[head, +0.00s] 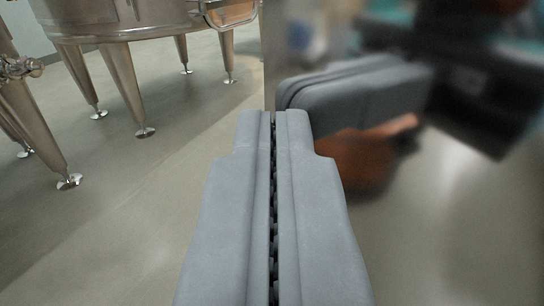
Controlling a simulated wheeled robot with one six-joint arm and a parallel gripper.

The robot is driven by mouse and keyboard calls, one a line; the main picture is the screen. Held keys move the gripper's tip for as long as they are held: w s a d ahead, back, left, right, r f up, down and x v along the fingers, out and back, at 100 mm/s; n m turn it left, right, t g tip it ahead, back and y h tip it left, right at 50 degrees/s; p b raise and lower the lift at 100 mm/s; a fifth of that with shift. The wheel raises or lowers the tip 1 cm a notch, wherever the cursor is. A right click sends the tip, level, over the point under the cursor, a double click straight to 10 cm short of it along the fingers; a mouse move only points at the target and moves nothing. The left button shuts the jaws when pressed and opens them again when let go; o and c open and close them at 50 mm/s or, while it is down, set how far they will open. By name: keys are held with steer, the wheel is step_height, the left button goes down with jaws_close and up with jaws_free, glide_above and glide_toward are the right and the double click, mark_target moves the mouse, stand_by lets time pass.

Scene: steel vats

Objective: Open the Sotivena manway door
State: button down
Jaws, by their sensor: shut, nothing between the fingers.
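My gripper (275,113) is in the middle, with its two grey fingers pressed together and nothing between them. A steel vat (120,22) stands on splayed legs at the upper left. At its right end the lower part of an oval manway door (232,12) with a rim shows, cut off by the top edge. My fingertips are apart from it in the picture. No name label is readable, so I cannot tell which door is the Sotivena one.
A shiny upright surface (450,215) fills the right half, its edge just beside my fingertips. It seems to carry a blurred reflection of my gripper and orange arm; contact is unclear. Another vat's leg (32,120) stands at the far left. The grey floor (150,200) is clear at lower left.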

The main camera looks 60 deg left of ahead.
steer(key=w+a, duration=0.1)
steer(key=w, duration=0.1)
steer(key=w+a+m+t+h, duration=0.1)
steer(key=w, duration=0.2)
steer(key=w+a+t, duration=0.1)
steer(key=w+a, duration=0.1)
steer(key=shift+w+m+h, duration=0.2)
steer(key=shift+m+h, duration=0.1)
steer(key=shift+d, duration=0.1)
